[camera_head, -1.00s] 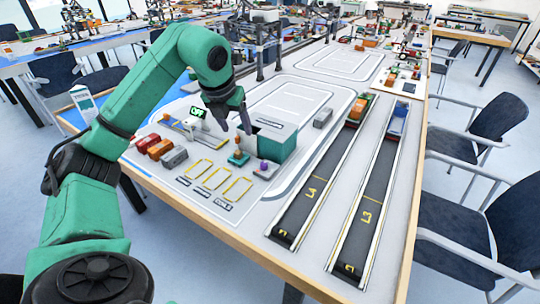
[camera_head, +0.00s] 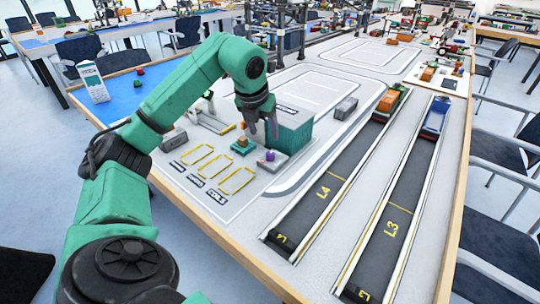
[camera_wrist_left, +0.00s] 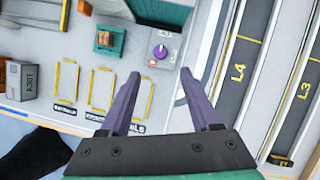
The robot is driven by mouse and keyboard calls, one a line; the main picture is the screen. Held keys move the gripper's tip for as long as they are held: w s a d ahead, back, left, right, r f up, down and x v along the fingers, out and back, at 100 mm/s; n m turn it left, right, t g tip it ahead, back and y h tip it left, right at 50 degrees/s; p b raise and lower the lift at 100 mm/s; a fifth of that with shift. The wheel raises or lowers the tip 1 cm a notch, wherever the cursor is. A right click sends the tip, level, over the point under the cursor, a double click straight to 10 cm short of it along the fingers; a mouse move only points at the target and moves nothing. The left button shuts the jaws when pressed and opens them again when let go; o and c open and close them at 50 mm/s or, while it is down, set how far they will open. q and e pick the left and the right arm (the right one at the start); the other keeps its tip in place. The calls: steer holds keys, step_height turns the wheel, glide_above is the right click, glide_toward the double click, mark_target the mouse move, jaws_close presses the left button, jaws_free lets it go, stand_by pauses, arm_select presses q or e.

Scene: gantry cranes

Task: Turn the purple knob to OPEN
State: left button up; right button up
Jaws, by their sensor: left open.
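The purple knob (camera_head: 270,155) sits on a small light grey box beside the teal container (camera_head: 292,132). In the left wrist view the round knob (camera_wrist_left: 160,51) shows from above with a pale line on its top. A red mark and small labels lie around it, too small to read. My left gripper (camera_head: 262,132) is open and empty, pointing down above the knob area. In the left wrist view its two purple fingers (camera_wrist_left: 160,72) are apart, with the knob showing beyond and between their tips, not touched. My right gripper is not in view.
A teal block with an orange top (camera_head: 242,145) stands just left of the knob box. Yellow-outlined slots (camera_wrist_left: 102,88) lie nearer the table edge. Dark lanes L4 (camera_head: 325,195) and L3 (camera_head: 397,215) run to the right. A grey box (camera_wrist_left: 22,80) stands at left.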

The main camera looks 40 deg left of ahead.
mark_target(270, 153)
arm_select(q)
steer(key=x, duration=1.1)
steer(key=shift+a+f, duration=0.1)
steer(key=shift+f, duration=0.25)
jaws_close()
